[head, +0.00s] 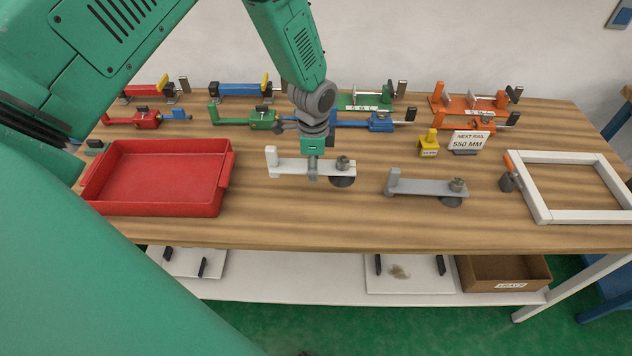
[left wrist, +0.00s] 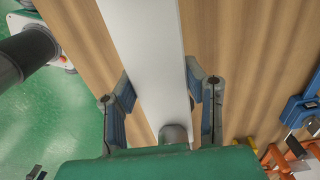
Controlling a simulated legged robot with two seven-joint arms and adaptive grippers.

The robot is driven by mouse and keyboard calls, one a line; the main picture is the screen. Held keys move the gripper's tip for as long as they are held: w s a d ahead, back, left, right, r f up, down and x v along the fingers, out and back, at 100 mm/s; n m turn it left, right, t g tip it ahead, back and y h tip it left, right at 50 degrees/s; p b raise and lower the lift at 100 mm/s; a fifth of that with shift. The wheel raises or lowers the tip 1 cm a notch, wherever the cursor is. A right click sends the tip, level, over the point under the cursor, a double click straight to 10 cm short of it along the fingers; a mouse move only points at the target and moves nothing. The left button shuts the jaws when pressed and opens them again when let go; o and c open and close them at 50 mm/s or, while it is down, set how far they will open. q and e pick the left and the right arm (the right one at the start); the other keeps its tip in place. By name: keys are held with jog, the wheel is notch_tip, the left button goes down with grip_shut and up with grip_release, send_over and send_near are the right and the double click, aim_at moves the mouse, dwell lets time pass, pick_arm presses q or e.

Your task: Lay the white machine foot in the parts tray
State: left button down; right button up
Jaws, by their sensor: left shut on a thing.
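The white machine foot (head: 285,168) is a flat bar with an upright block at its left end and a bolt with a dark round pad at its right end. My left gripper (head: 313,172) comes down from above and is shut on the middle of the bar. In the left wrist view, the white foot (left wrist: 148,50) runs between the blue-padded fingers of the left gripper (left wrist: 160,88). I cannot tell if its pad touches the table. The red parts tray (head: 160,208) stands to the left, and looks empty. My right gripper is not in view.
A similar grey foot (head: 420,188) lies to the right on the wooden table (head: 330,228). A white frame (head: 585,216) is at far right. Several coloured clamps, a yellow block (head: 429,148) and a sign (head: 468,141) stand behind. Bare wood lies between tray and white foot.

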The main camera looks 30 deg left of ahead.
pick_arm(q)
jog(key=shift+r+p, duration=1.7)
jog(key=shift+r, duration=0.7)
